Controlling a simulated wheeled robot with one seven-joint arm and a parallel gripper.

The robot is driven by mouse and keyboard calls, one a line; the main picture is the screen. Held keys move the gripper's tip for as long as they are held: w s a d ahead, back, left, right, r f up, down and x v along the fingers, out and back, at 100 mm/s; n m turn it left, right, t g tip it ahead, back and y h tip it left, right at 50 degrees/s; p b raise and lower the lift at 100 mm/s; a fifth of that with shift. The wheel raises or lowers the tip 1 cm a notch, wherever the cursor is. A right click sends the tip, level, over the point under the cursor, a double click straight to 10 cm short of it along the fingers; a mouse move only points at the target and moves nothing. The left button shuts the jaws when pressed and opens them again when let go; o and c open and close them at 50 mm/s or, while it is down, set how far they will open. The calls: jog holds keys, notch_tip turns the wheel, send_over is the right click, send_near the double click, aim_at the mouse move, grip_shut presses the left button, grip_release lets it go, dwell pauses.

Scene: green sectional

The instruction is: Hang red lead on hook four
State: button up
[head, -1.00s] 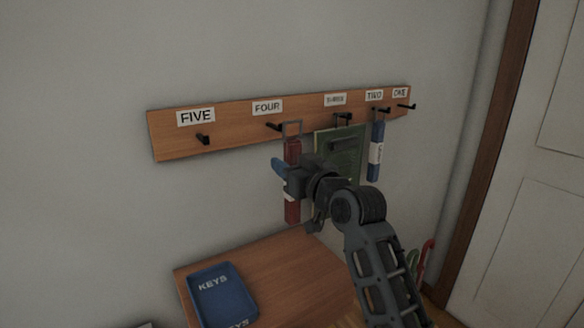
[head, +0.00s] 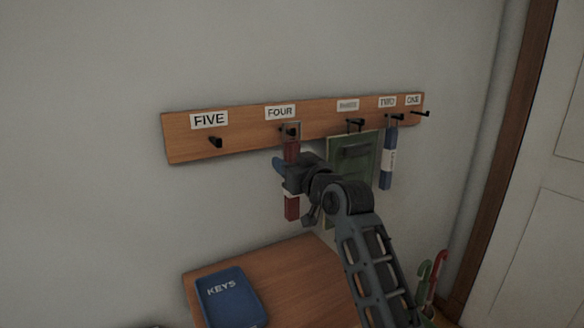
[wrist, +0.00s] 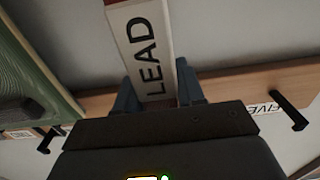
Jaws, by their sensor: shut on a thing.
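The red lead (head: 292,208) is a long, flat red strip with a metal loop at its top, hanging upright. My gripper (head: 283,168) is shut on its middle. In the wrist view the lead's white "LEAD" label (wrist: 145,48) lies between the two blue fingers (wrist: 157,86). Hook four (head: 290,132) is a black peg under the "FOUR" label (head: 280,112) on the wooden rail (head: 250,137). The lead's loop overlaps this hook in the head view; I cannot tell whether the hook passes through it. My gripper hides part of the lead.
Hook five (head: 216,142) is empty, left. A green flat item (head: 352,155) hangs at hook three, close right of my gripper. A blue strip (head: 387,160) hangs at hook two; hook one (head: 420,113) is empty. A blue keys tray (head: 228,298) sits on the wooden cabinet (head: 290,275) below.

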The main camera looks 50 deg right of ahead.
jog(key=shift+w+d+f+b, duration=0.2)
jog(key=shift+w+f+b, duration=0.15)
jog(key=shift+w, duration=0.25)
jog(key=shift+w+d+f+b, duration=0.15)
jog(key=shift+w+f+b, duration=0.15)
jog(key=shift+w, duration=0.25)
jog(key=o, duration=1.2)
jog(key=shift+c, duration=0.2)
jog(key=shift+s, duration=0.1)
jog(key=b+v, duration=0.1)
jog(key=v, duration=0.6)
jog(key=shift+s, duration=0.3)
jog(key=shift+a, duration=0.15)
